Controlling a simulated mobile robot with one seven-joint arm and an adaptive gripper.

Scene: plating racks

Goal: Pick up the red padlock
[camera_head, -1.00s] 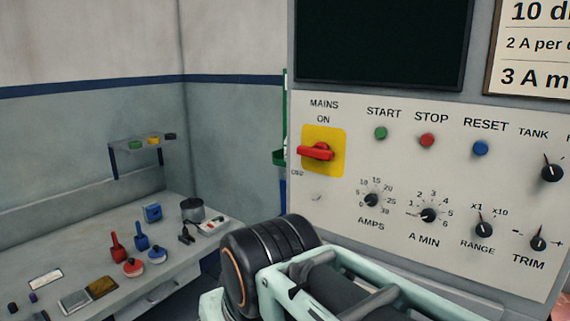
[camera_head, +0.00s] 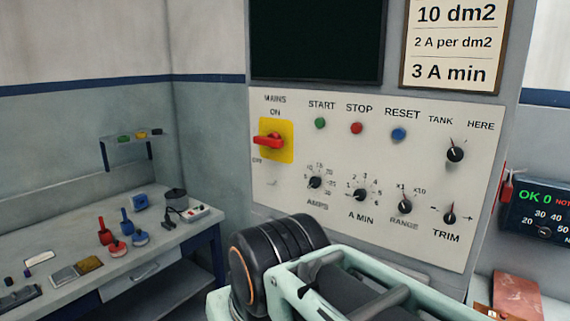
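A small red item (camera_head: 507,188) hangs at the right edge of the control panel. It may be the red padlock, but it is too small to be sure. On the bench at left, a red upright item (camera_head: 105,232) and a red round item (camera_head: 118,249) stand beside similar blue ones; I cannot tell if either is a padlock. My arm, with a black joint and a pale green frame, fills the bottom middle. My gripper's fingertips do not show, so I cannot see whether it holds anything.
The grey control panel (camera_head: 350,225) with a red mains switch (camera_head: 268,141) stands close ahead. At right are a meter display (camera_head: 540,211) and a reddish-brown plate (camera_head: 517,296).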

